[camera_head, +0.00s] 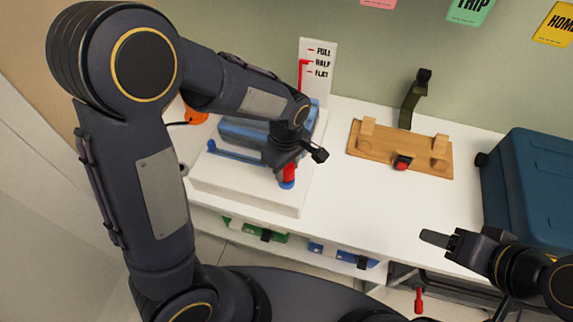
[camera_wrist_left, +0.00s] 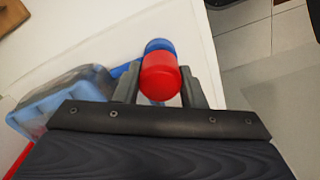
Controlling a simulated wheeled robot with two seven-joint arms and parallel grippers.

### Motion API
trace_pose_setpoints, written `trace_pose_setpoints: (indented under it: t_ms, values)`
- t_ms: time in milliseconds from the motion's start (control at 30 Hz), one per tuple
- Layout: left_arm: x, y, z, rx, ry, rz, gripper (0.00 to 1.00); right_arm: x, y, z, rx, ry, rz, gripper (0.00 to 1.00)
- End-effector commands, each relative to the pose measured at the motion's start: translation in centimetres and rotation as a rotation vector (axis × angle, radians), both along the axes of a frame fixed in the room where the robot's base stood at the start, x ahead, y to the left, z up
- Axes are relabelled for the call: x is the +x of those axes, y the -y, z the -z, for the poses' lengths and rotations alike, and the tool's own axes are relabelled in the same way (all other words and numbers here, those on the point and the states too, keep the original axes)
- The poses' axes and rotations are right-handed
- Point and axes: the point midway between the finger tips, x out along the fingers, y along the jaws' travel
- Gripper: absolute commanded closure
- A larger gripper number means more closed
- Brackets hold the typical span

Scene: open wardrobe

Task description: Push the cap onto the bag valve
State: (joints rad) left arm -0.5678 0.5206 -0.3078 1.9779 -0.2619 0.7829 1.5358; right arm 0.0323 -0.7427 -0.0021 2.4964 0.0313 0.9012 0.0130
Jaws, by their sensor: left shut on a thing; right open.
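The red cap (camera_head: 289,171) is at the front of the white block, directly above the blue bag valve (camera_head: 287,184). My left gripper (camera_head: 291,163) points down there and is shut on the red cap. In the left wrist view the red cap (camera_wrist_left: 160,76) sits between the two fingers, with the blue valve (camera_wrist_left: 159,45) right behind it. I cannot tell whether the cap is fully seated. The blue bag (camera_head: 245,135) lies on the white block, partly hidden by my arm. My right gripper (camera_head: 437,239) is open and empty over the shelf's front right.
The white block (camera_head: 245,190) rests on the white shelf. A gauge (camera_head: 317,75) marked FULL, HALF and FLAT stands behind it. A wooden board (camera_head: 385,150) with a red-and-black part lies right of centre. A dark blue case (camera_head: 530,185) stands at the right. The shelf's middle front is clear.

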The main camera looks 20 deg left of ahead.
Motion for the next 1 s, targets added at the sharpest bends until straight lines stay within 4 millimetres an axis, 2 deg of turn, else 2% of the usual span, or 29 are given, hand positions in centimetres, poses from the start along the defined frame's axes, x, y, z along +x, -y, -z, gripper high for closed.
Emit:
trace_pose_setpoints:
  t_ms: [533,567,733,1000]
  values:
    - [0.0,0.0,1.5,0.000,-0.001,0.000,0.91,0.0,0.0,1.2,0.000,0.000,0.000,0.43]
    - [0.0,0.0,1.4,0.000,-0.001,0.000,0.61,0.0,0.0,1.1,0.000,0.000,0.000,0.43]
    - [0.0,0.0,1.4,0.000,-0.001,0.000,0.39,0.0,0.0,1.1,0.000,0.000,0.000,0.43]
    - [0.0,0.0,1.3,0.000,0.000,0.000,0.38,0.0,0.0,1.0,0.000,0.000,0.000,0.43]
